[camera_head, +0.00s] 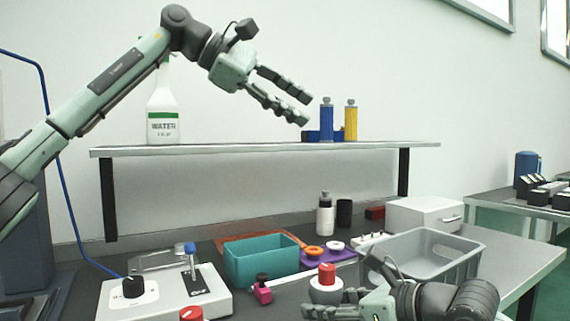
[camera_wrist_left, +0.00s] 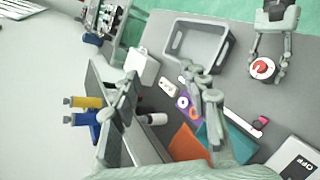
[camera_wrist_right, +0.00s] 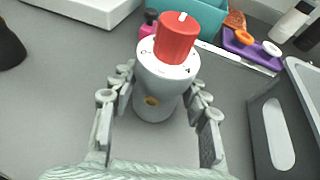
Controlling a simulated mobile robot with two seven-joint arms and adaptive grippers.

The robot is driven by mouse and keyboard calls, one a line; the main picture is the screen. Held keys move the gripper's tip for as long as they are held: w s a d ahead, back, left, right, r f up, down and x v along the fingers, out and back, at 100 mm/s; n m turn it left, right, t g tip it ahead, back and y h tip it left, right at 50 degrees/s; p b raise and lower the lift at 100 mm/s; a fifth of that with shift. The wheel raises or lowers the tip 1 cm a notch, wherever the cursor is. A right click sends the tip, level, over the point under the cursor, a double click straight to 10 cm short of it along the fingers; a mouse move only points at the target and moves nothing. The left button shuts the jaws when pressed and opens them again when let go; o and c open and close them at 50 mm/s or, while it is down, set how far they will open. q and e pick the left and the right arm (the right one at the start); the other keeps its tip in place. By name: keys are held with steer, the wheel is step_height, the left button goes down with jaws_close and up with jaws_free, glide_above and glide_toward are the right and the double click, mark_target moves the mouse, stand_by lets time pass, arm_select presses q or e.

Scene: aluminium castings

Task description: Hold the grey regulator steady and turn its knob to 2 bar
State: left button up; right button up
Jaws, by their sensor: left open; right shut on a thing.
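The grey regulator (camera_wrist_right: 157,95) stands upright on the bench, with a white dial face and a red knob (camera_wrist_right: 176,38) on top. A white mark shows on the knob's top; the dial marks are too small to read. It also shows in the head view (camera_head: 325,291) and the left wrist view (camera_wrist_left: 262,70). My right gripper (camera_wrist_right: 161,82) is shut on the regulator's body, fingers on either side below the dial. My left gripper (camera_head: 305,108) is open and empty, raised in front of the wall above the shelf, well away from the knob.
A shelf (camera_head: 250,149) holds a water bottle (camera_head: 163,112) and blue and yellow cylinders. A grey crate (camera_head: 455,262) stands right of the regulator. A teal bin (camera_head: 262,260), a pink item (camera_head: 262,291) and a white box with knobs (camera_head: 205,300) lie to its left.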

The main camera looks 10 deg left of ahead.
arm_select(q)
steer(key=shift+a+r+n+t+h, duration=0.3)
steer(key=shift+a+r+t, duration=0.1)
steer(key=shift+a+r, duration=0.7)
steer(key=shift+d+r, duration=0.1)
steer(key=shift+d, duration=0.05)
arm_select(e)
steer(key=o, duration=1.5)
steer(key=shift+c, duration=0.2)
steer(key=v, duration=1.2)
steer(key=shift+w+d, duration=0.1)
steer(key=shift+w, duration=0.1)
